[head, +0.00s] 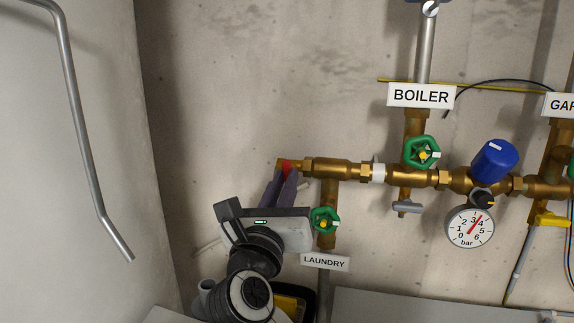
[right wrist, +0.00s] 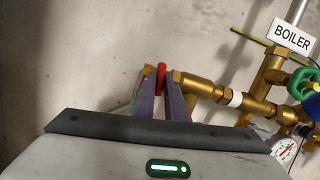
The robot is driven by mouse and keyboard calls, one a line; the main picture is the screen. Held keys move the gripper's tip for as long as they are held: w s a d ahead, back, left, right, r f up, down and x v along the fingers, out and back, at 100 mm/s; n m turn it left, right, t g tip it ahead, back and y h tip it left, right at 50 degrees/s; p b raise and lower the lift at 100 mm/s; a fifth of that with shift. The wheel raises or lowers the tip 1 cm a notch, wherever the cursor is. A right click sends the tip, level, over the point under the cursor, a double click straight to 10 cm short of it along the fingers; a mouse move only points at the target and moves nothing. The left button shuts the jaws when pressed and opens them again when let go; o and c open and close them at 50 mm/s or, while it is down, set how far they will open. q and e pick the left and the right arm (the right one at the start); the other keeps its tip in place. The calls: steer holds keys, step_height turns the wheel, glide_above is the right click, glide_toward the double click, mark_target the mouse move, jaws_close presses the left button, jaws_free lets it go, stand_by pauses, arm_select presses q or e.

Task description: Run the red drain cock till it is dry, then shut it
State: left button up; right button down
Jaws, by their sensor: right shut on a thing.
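The red drain cock (head: 287,165) is at the left end of the brass pipe run. In the right wrist view its red handle (right wrist: 161,74) stands up between the purple fingers. My right gripper (head: 283,182) is shut on this handle from below; it also fills the lower part of the right wrist view (right wrist: 160,98). The cock's outlet is hidden behind my gripper, and I cannot see whether water runs. The pressure gauge (head: 470,228) has a red needle pointing up and to the right. My left gripper is not in view.
A green valve wheel (head: 324,220) above the LAUNDRY sign (head: 325,261) is close right of my gripper. Another green wheel (head: 421,153) is under the BOILER sign (head: 420,95). A blue cap (head: 495,161) and a yellow lever (head: 552,219) are farther right. A grey rail (head: 78,120) is at left.

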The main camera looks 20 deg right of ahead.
steer(key=shift+d+n+y+p, duration=0.1)
steer(key=shift+n+y+p, duration=0.3)
steer(key=shift+n+p, duration=0.85)
steer(key=n+y+p, duration=0.1)
steer(key=n+p, duration=0.1)
steer(key=n, duration=0.2)
steer(key=shift+r+n, duration=0.15)
steer(key=shift+n, duration=0.2)
steer(key=shift+d, duration=0.1)
